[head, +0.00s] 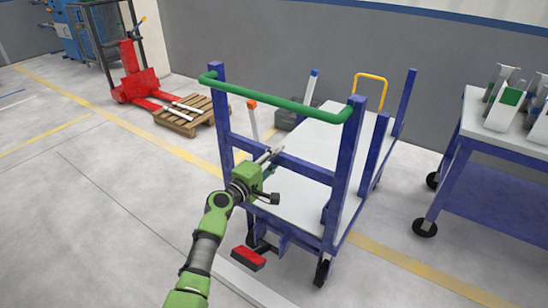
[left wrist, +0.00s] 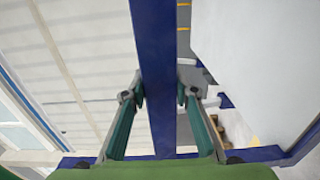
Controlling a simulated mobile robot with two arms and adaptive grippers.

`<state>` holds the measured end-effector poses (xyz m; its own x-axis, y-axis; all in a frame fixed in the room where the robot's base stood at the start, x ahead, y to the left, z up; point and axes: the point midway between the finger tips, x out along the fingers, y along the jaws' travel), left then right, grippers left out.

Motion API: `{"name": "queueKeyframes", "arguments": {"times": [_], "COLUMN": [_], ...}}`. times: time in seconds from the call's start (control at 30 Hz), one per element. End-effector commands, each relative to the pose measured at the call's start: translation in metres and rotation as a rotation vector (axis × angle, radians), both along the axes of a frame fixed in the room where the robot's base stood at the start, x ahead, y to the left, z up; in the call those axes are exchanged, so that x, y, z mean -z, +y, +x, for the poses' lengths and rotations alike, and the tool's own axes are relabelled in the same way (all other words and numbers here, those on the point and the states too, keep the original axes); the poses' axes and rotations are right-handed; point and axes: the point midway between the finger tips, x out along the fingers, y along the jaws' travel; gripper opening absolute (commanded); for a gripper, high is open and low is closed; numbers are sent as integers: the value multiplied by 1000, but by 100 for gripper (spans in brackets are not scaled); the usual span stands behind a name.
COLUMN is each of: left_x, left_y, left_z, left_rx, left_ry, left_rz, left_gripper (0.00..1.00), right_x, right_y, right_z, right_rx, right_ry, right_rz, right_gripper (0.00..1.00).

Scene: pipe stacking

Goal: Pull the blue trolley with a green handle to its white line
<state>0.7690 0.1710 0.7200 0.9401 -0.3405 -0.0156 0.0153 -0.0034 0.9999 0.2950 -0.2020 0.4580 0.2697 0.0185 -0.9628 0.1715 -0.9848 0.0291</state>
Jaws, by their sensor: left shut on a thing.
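The blue trolley (head: 343,165) with a green handle (head: 275,98) stands upright in the middle of the head view, its handle end facing me. My left gripper (head: 270,157) is shut on the trolley's blue crossbar (head: 300,168), below the green handle. In the left wrist view the blue bar (left wrist: 157,60) runs between the two fingers of the left gripper (left wrist: 161,92). A white line (head: 250,284) lies on the floor in front of the trolley, partly hidden by my arm. My right gripper is out of view.
A red pedal (head: 248,258) sticks out low at the trolley's near end. A blue table (head: 500,150) on wheels stands at the right. A red pallet lifter (head: 135,85) and a wooden pallet (head: 187,122) are at the back left. The floor at the left is clear.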

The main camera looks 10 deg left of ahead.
Motion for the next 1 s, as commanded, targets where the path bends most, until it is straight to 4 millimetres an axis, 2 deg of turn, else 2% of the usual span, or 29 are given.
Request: {"name": "queueKeyframes", "arguments": {"times": [0.03, 0.23, 0.67, 1.0], "left_x": [-16, -30, -29, -12], "left_y": [0, 1, 2, 2], "left_z": [2, 3, 3, 3], "left_rx": [-1, -2, -6, -7], "left_ry": [-15, -25, -26, -26], "left_rz": [-4, -8, -14, -14], "left_gripper": [0, 0, 0, 0], "right_x": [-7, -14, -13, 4], "right_y": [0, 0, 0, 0], "right_z": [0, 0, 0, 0], "right_rx": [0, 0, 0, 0], "right_ry": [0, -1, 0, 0], "right_rz": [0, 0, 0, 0], "right_gripper": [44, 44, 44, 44]}}
